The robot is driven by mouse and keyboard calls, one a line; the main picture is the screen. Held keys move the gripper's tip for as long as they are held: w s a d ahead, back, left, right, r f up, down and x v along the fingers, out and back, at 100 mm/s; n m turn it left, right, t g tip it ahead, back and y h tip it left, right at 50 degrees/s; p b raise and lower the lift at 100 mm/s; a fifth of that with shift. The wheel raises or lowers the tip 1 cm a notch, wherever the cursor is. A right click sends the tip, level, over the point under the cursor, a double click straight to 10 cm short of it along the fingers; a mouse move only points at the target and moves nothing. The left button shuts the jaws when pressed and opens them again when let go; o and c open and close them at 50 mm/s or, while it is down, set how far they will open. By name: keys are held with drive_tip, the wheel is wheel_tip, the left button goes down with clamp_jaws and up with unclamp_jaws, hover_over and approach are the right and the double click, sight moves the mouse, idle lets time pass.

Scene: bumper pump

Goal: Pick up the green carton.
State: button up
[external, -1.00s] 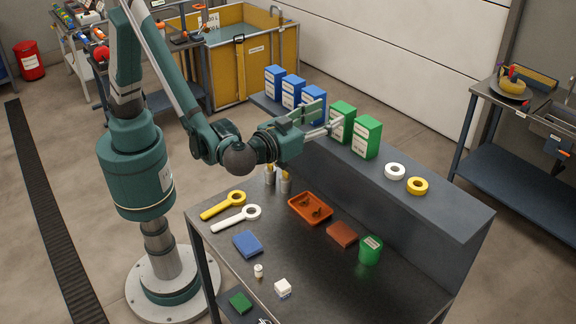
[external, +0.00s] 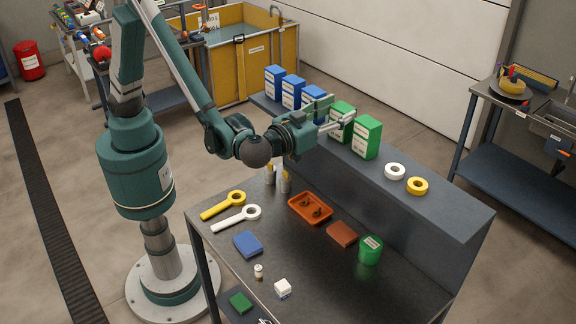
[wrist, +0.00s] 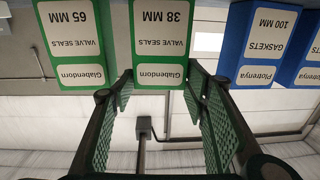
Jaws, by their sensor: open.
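Two green cartons stand upright on the raised shelf. The nearer-to-blue one, marked 38 MM (external: 344,110), is partly covered by my gripper (external: 338,110) in the external view. In the wrist view, which is upside down, this 38 MM carton (wrist: 160,40) lies straight ahead, between the lines of my two fingertips (wrist: 157,82). My gripper is open and empty; I cannot tell whether the tips reach past the carton's face. The other green carton, marked 65 MM (external: 367,138), stands to its right, and it also shows in the wrist view (wrist: 72,38).
Several blue cartons (external: 292,92) stand in the same row, the closest near one finger. White (external: 395,171) and yellow (external: 417,185) rings lie right on the shelf (external: 450,212).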

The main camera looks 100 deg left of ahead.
drive_tip(key=shift+x, duration=1.25)
drive_tip(key=c, duration=0.6)
